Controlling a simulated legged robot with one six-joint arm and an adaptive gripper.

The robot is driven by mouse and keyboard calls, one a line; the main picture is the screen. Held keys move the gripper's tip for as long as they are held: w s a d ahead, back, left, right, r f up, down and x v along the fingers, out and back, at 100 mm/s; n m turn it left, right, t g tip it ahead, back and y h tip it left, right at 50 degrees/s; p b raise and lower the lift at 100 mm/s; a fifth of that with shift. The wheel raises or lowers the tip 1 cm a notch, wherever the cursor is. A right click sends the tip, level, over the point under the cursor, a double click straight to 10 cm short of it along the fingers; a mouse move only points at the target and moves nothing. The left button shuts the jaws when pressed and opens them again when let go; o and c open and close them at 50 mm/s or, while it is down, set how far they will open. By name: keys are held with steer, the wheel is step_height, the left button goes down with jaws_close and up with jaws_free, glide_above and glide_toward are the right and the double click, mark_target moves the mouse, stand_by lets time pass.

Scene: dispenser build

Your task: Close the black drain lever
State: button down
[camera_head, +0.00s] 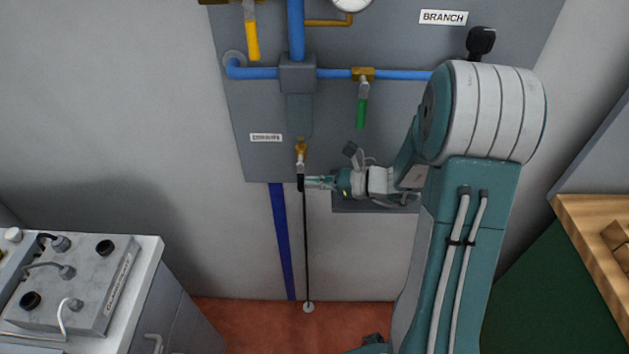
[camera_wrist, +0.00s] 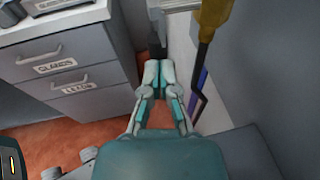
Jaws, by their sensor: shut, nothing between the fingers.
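The drain lever hangs straight down below the brass drain valve (camera_head: 300,147), with a pale metal upper part and a black grip (camera_head: 301,183). My gripper (camera_head: 309,183) comes in from the right, its fingertips right beside the black grip. In the wrist view my gripper (camera_wrist: 157,68) is shut with nothing between the fingers. The black grip (camera_wrist: 157,47) shows just beyond the fingertips there, and the brass valve (camera_wrist: 216,15) stands to its right. I cannot tell whether the fingertips touch the grip.
A thin black drain tube (camera_head: 306,245) runs down to a white floor drain (camera_head: 308,307). A yellow lever (camera_head: 252,40) and a green lever (camera_head: 361,113) hang above on blue pipes. A grey cabinet (camera_head: 185,300) stands at left, and a wooden-topped bench (camera_head: 590,235) at right.

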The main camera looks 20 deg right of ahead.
mark_target(303, 185)
steer(key=shift+a, duration=0.1)
steer(key=shift+w+a+f+t+y, duration=0.15)
steer(key=shift+w+a+y, duration=0.1)
steer(key=shift+a, duration=0.3)
steer(key=shift+w+a+f+t+y, duration=0.1)
steer(key=shift+a+t+y, duration=0.15)
steer(key=shift+a, duration=0.3)
steer(key=shift+w+a+f+t+y, duration=0.1)
steer(key=shift+w+a+f+y, duration=0.15)
steer(key=shift+a, duration=0.3)
steer(key=shift+w+a+r, duration=0.2)
steer(key=shift+a+r, duration=0.1)
steer(key=shift+a, duration=0.3)
steer(key=shift+w+a+r, duration=0.15)
steer(key=shift+a+r, duration=0.15)
steer(key=shift+a, duration=0.25)
steer(key=shift+r, duration=0.1)
steer(key=v, duration=1.2)
steer(key=shift+w, duration=0.1)
